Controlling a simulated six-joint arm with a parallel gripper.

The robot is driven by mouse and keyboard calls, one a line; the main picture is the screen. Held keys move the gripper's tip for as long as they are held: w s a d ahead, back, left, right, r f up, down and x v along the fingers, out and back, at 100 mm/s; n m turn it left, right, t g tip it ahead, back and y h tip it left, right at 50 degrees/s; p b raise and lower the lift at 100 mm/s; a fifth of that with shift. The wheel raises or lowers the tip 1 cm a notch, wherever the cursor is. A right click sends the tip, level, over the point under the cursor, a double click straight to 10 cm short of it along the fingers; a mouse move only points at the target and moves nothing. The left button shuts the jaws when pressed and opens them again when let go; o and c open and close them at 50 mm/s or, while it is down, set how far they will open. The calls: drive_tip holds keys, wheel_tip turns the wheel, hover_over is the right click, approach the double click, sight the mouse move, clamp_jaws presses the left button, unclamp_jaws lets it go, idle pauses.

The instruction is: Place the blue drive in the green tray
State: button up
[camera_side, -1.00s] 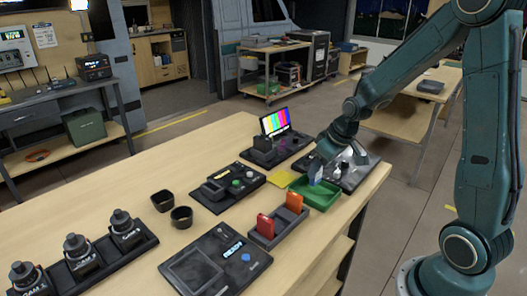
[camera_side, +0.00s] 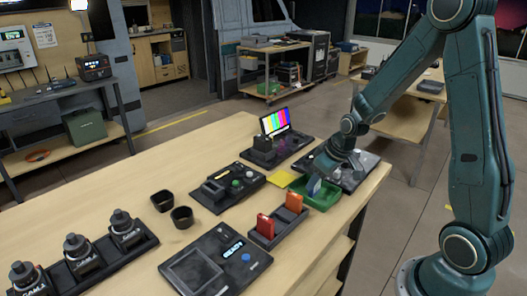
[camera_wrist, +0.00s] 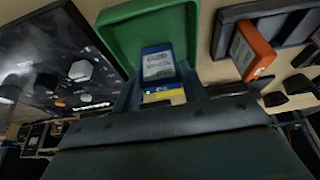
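The blue drive (camera_side: 314,186) has a pale label and stands tilted within the green tray (camera_side: 327,204). In the wrist view the drive (camera_wrist: 158,64) lies between the two fingers of my gripper (camera_wrist: 160,88), with the green tray (camera_wrist: 118,28) around its far end. My gripper looks shut on the drive. In the side view my gripper (camera_side: 320,175) is low over the tray's back side. Whether the drive touches the tray floor is hidden.
A dark holder with a red drive (camera_side: 265,225) and an orange drive (camera_side: 294,202) stands just in front of the tray. A yellow pad (camera_side: 280,178) lies left of it. A black knob panel (camera_side: 352,175) is behind. Bare table lies in front right.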

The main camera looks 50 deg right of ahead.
drive_tip(key=o, duration=0.3)
drive_tip(key=shift+r, duration=0.15)
drive_tip(key=shift+s+r, duration=0.25)
drive_tip(key=shift+r, duration=0.4)
drive_tip(key=v, duration=1)
drive_tip(key=shift+s+r, duration=0.2)
drive_tip(key=shift+r, duration=0.1)
drive_tip(key=shift+a, duration=0.1)
